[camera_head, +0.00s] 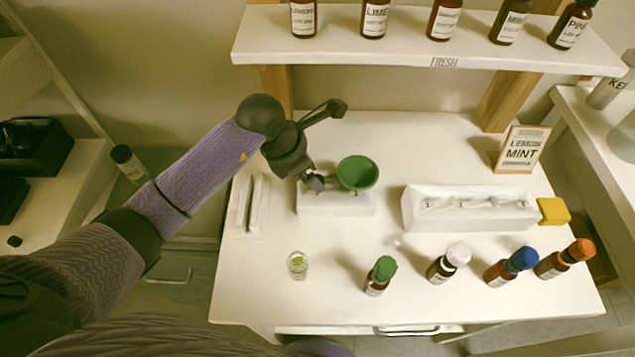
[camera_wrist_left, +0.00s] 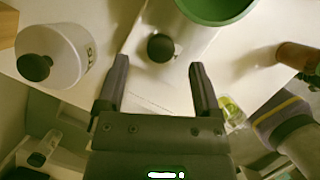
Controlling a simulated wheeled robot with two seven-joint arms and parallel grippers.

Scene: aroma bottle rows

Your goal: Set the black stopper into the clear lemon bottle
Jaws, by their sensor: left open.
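My left gripper (camera_head: 317,184) is over the white stand (camera_head: 335,207), beside the green funnel (camera_head: 357,173). In the left wrist view its two fingers (camera_wrist_left: 160,75) are apart, with nothing held between them. The black stopper (camera_wrist_left: 160,47) sits on the white stand, just beyond the fingertips and between their lines. In the head view the gripper hides it. The small clear vessel with yellow-green contents (camera_head: 298,264) stands open on the table in front of the stand; it looks like the lemon bottle, but no label is readable. It also shows beside the right finger in the wrist view (camera_wrist_left: 232,110).
Brown bottles with green (camera_head: 380,270), white (camera_head: 457,254), blue (camera_head: 523,258) and orange (camera_head: 579,250) caps line the table front. A white rack (camera_head: 470,217) and yellow block (camera_head: 553,211) stand right. A white container with a black knob (camera_wrist_left: 62,62) is left in the wrist view.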

